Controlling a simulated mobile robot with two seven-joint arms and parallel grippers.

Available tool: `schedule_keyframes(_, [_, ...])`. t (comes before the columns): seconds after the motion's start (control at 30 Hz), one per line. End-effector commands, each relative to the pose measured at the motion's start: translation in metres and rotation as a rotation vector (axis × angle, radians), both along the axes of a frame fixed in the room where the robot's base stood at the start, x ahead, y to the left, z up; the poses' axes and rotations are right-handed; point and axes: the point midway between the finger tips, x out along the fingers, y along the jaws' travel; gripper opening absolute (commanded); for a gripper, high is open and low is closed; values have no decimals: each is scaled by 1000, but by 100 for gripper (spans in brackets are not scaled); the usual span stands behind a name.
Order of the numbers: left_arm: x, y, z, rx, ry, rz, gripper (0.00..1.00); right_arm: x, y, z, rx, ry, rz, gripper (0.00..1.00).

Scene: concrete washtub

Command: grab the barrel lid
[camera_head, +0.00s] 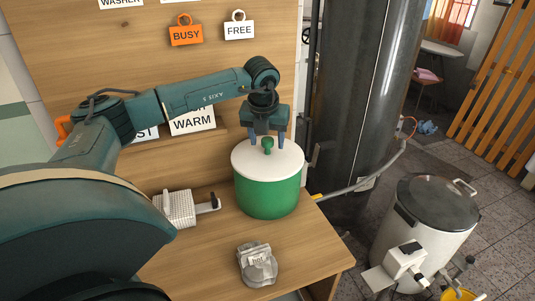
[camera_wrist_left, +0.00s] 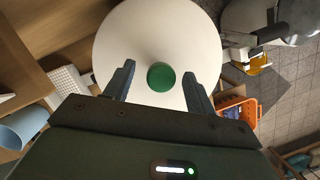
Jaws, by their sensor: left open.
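The barrel is a green pot-like container (camera_head: 268,196) standing on the wooden table. Its white lid (camera_head: 285,158) has a green knob (camera_head: 267,146) in the middle. In the left wrist view, the round white lid (camera_wrist_left: 157,28) fills the upper middle, with the green knob (camera_wrist_left: 161,77) near its centre. My left gripper (camera_head: 268,140) is open and points down over the lid. Its two fingers (camera_wrist_left: 158,85) stand on either side of the knob, with gaps visible on both sides. My right gripper is not in view.
A white gridded block with a dark handle (camera_head: 180,208) and a grey metal object (camera_head: 257,264) are on the table (camera_head: 205,255). A large dark cylinder (camera_head: 360,90) stands behind. A white pot with a dark lid (camera_head: 437,203) stands at the right. Signs hang on the wooden board.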

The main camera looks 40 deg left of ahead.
Motion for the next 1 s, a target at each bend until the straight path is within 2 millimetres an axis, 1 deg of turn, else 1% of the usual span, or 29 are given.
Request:
schedule_keyframes(0.03, [1, 0, -6, -1, 2, -1, 56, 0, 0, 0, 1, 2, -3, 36])
schedule_keyframes(0.13, [3, 1, -13, -1, 2, -1, 56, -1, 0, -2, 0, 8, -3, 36])
schedule_keyframes(0.37, [3, 1, -14, -1, 0, -1, 56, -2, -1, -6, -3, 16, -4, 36])
schedule_keyframes(1.0, [3, 1, -13, -1, -1, -1, 3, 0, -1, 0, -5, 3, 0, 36])
